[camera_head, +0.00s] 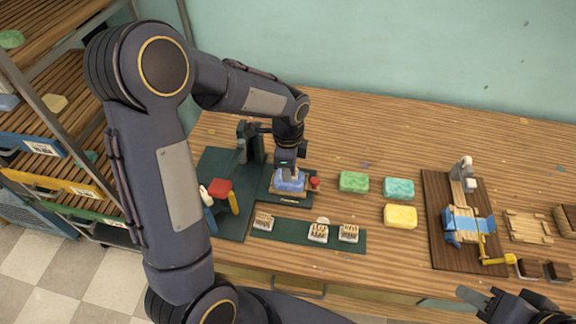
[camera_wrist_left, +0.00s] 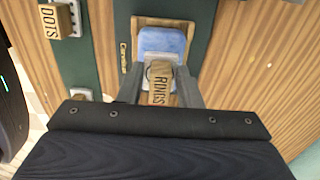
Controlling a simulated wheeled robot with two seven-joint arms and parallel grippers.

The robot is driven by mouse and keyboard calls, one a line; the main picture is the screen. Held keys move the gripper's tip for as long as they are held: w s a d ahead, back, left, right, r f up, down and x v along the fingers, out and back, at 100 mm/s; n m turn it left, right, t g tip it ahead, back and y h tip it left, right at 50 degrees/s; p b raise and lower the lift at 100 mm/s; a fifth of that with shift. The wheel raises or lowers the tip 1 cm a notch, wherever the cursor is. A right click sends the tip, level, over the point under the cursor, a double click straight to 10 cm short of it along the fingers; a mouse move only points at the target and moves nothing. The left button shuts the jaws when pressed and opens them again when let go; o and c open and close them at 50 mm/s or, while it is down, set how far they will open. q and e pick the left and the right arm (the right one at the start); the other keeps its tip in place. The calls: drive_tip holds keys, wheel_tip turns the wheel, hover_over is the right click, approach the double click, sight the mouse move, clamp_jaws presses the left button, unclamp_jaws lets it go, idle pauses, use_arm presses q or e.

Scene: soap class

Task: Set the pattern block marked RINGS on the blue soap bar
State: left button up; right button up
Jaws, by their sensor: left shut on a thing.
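The blue soap bar (camera_head: 290,184) sits in a wooden tray on the dark green press base at the middle left of the table; it also shows in the left wrist view (camera_wrist_left: 162,40). My left gripper (camera_head: 289,170) is shut on the pattern block marked RINGS (camera_wrist_left: 159,84) and points down over the soap. In the left wrist view the block overlaps the soap's near part; whether it touches the soap is unclear. The block is mostly hidden in the head view. My right gripper (camera_head: 485,299) is partly in view at the lower right, away from the soap; its jaws are unclear.
A block marked DOTS (camera_wrist_left: 57,20) shows beside the press; several pattern blocks stand on a green strip (camera_head: 290,231). Green (camera_head: 353,181), teal (camera_head: 398,188) and yellow (camera_head: 400,216) soaps lie to the right. Beyond is a brown board (camera_head: 437,205) with a blue device. The table's back is clear.

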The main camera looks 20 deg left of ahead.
use_arm(q)
drive_tip(key=shift+f+b, duration=0.45)
drive_tip(key=shift+f, duration=0.15)
idle(0.5)
drive_tip(key=o, duration=1.4)
drive_tip(key=shift+r, duration=0.1)
drive_tip(key=shift+r+p, duration=2.45)
drive_tip(key=shift+r, duration=0.55)
